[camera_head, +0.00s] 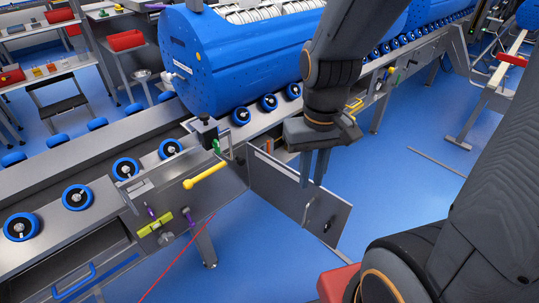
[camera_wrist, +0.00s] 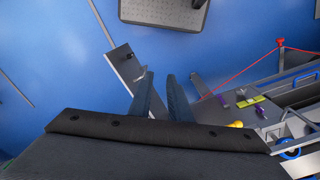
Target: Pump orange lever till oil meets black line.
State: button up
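My gripper (camera_head: 312,182) points down in front of the open cabinet door, with a gap between its two fingers and nothing in it. The wrist view shows the same open fingers (camera_wrist: 160,82) close to the door panel. A yellow lever or handle (camera_head: 205,175) sticks out from the machine front, left of my gripper. Its yellow end (camera_wrist: 236,124) shows at the lower right in the wrist view.
The grey cabinet door (camera_head: 285,187) stands swung open into the aisle. A large blue drum (camera_head: 235,60) lies above the roller conveyor. A yellow-green clamp-like part (camera_head: 155,222) and a red line (camera_head: 175,258) are at lower left. Blue floor (camera_head: 395,165) is clear at right.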

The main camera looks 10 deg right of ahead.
jog(key=shift+c, duration=0.4)
jog(key=shift+w, duration=0.1)
grip_shut()
jog(key=w+d+f+m+t+b, duration=0.25)
jog(key=w+d+f, duration=0.2)
jog(key=w, duration=0.55)
jog(key=w+d+f+m+t+b, duration=0.1)
jog(key=w+d+f+t+b, duration=0.4)
jog(key=w, duration=0.6)
jog(key=w+d+f+m+t+b, duration=0.1)
jog(key=w+d+f+m+b, duration=0.1)
jog(key=w+f, duration=0.65)
jog(key=w+d+f+m+t+y+b, duration=0.1)
jog(key=w+f+m+t+y+b, duration=0.4)
jog(key=f+y, duration=0.4)
jog(key=f+m+t+b, duration=0.1)
jog(key=b, duration=0.1)
jog(key=shift+d+y+b, duration=0.4)
jog(key=shift+w+t, duration=0.15)
jog(key=shift+t, duration=0.1)
